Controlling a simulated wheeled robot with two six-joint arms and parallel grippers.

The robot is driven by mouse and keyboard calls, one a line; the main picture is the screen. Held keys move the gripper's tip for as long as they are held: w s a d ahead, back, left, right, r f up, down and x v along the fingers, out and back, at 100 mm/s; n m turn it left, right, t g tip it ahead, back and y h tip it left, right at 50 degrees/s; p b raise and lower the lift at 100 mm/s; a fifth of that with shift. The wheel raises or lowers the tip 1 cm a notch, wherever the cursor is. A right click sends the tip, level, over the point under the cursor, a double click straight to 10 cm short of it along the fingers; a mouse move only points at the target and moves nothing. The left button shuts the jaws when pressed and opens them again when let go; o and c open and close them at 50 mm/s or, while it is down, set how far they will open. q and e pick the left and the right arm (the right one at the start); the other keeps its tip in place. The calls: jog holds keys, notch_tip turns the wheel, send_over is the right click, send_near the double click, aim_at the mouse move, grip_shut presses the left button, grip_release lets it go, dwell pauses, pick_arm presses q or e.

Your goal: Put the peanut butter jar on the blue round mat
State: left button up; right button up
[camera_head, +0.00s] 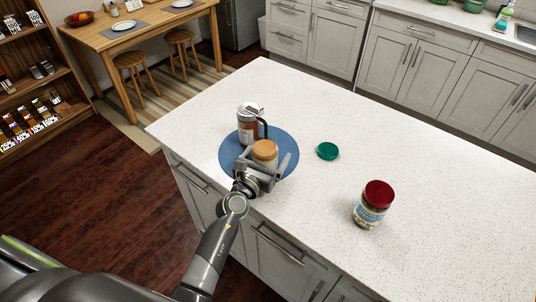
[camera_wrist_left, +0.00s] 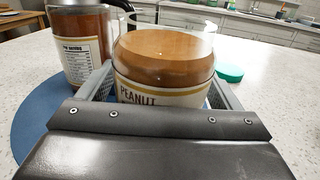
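The jar fills the middle of the left wrist view (camera_wrist_left: 160,62). My left gripper (camera_head: 265,164) is low at the mat with one finger on each side of the jar. Its fingers look spread, with narrow gaps beside the jar in the left wrist view. The jar's lower part is hidden by the gripper body there. My right gripper is not in view.
A glass jug (camera_head: 247,122) with brown contents and a black handle stands on the mat behind the jar. A green lid (camera_head: 327,151) and a red-lidded jar (camera_head: 373,204) are to the right on the white counter (camera_head: 430,190). The counter's far right is clear.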

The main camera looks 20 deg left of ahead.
pick_arm(q)
jog(key=shift+r, duration=0.1)
jog(key=shift+r, duration=0.1)
jog(key=s, duration=0.3)
jog(key=s+a+b, duration=0.1)
jog(key=s, duration=0.7)
jog(key=shift+a+b, duration=0.35)
jog(key=shift+b, duration=0.05)
jog(key=shift+s, duration=0.45)
